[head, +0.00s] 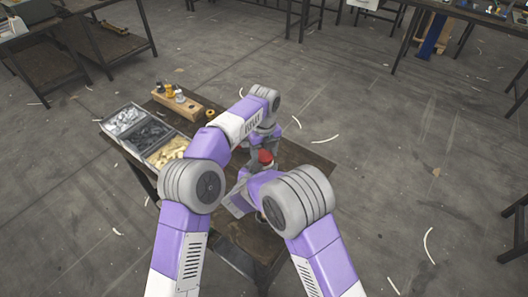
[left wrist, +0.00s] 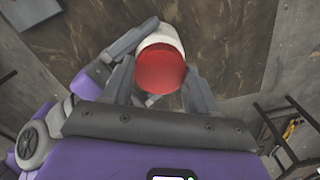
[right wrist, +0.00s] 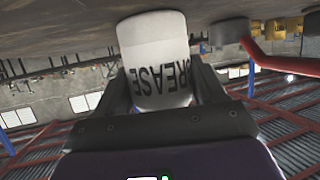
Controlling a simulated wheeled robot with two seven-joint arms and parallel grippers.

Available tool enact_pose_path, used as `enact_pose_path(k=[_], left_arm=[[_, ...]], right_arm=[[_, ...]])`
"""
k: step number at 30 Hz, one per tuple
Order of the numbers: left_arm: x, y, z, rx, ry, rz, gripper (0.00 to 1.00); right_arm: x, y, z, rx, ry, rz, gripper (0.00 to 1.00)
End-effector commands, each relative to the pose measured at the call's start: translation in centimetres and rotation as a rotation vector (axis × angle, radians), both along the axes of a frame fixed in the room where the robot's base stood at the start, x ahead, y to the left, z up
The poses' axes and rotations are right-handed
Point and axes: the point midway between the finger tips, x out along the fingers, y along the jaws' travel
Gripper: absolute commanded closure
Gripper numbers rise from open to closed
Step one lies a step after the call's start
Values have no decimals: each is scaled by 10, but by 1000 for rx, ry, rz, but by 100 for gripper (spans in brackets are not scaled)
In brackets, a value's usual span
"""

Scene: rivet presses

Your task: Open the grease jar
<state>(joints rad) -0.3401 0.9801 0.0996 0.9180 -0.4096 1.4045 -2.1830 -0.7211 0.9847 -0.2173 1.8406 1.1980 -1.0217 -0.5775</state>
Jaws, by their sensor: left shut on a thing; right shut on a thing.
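The grease jar is a white cylinder with black GREASE lettering, seen in the right wrist view (right wrist: 155,55), and has a red lid (left wrist: 160,70). My right gripper (right wrist: 160,95) is shut on the white body, one finger on each side. My left gripper (left wrist: 162,85) is shut around the red lid, with the white body (left wrist: 162,35) showing beyond it. In the head view the red lid (head: 265,156) shows between my two arms, over the table. My arms hide most of the jar there. I cannot tell whether the lid is still seated.
On the dark table (head: 312,168), a bin with grey parts (head: 124,118), one with dark parts (head: 146,134) and one with tan parts (head: 172,152) stand at the left. Behind them is a wooden block (head: 180,104) holding small bottles.

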Motion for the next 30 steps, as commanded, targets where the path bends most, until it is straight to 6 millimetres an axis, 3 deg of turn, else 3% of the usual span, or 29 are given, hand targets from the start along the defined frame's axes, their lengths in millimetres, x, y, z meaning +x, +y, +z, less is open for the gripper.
enact_pose_path(k=[6, 7, 12, 20, 30], left_arm=[[0, 0, 0, -1, 0, 0, 78], [0, 0, 0, -1, 0, 0, 40], [0, 0, 0, -1, 0, -1, 16], [0, 0, 1, 0, -1, -2, 16], [0, -1, 40, -1, -2, -3, 16]], right_arm=[[0, 0, 0, 0, -1, 0, 100], [0, 0, 0, 0, -1, 0, 100], [0, 0, 0, 0, -1, 0, 100], [0, 0, 0, 0, -1, 0, 100], [0, 0, 0, 0, -1, 0, 100]])
